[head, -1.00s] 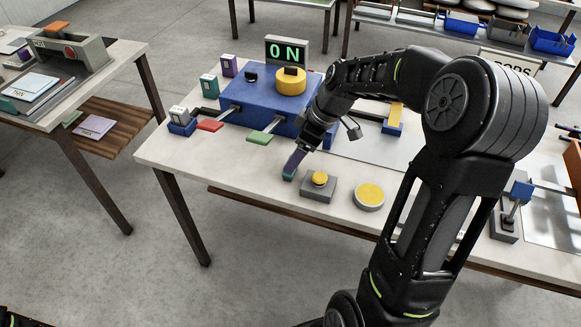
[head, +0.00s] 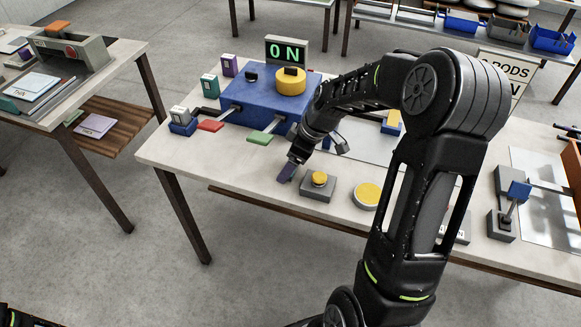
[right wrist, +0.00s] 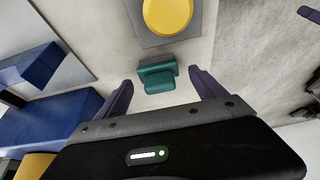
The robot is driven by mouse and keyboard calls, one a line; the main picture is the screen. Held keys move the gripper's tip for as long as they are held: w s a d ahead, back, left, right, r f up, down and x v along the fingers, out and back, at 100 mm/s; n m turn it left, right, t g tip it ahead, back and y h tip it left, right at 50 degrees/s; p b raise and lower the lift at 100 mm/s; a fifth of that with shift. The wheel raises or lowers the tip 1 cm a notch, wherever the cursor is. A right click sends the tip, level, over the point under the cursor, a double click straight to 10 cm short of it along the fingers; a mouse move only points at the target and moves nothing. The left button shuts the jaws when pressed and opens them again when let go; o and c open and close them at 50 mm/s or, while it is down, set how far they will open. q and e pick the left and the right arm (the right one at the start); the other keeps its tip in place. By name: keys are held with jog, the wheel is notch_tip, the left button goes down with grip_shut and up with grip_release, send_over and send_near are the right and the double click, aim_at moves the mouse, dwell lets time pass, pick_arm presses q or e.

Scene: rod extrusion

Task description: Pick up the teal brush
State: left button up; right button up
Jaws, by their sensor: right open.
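The teal brush (right wrist: 157,76) lies on the pale tabletop (right wrist: 185,53) in the right wrist view, between my right gripper's two purple fingers. My right gripper (right wrist: 159,82) is open, one finger on each side of the brush with a gap to both. In the head view my right gripper (head: 287,173) points down at the table near its front edge, and the brush is hidden there. My left gripper is not in view.
A grey block with a yellow button (head: 319,180) stands just right of my right gripper; a round yellow button (head: 367,196) is farther right. A blue machine (head: 255,105) with red and green levers stands behind. Bare tabletop lies to the left.

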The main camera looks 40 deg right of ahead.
jog(key=shift+c, duration=0.4)
jog(key=c, duration=1.4)
jog(key=shift+r, duration=0.15)
notch_tip(320, 180, up, 10)
jog(key=shift+f+b, duration=0.15)
jog(key=shift+b, duration=0.3)
jog(key=o, duration=0.8)
jog(key=shift+c, duration=0.2)
jog(key=c, duration=0.6)
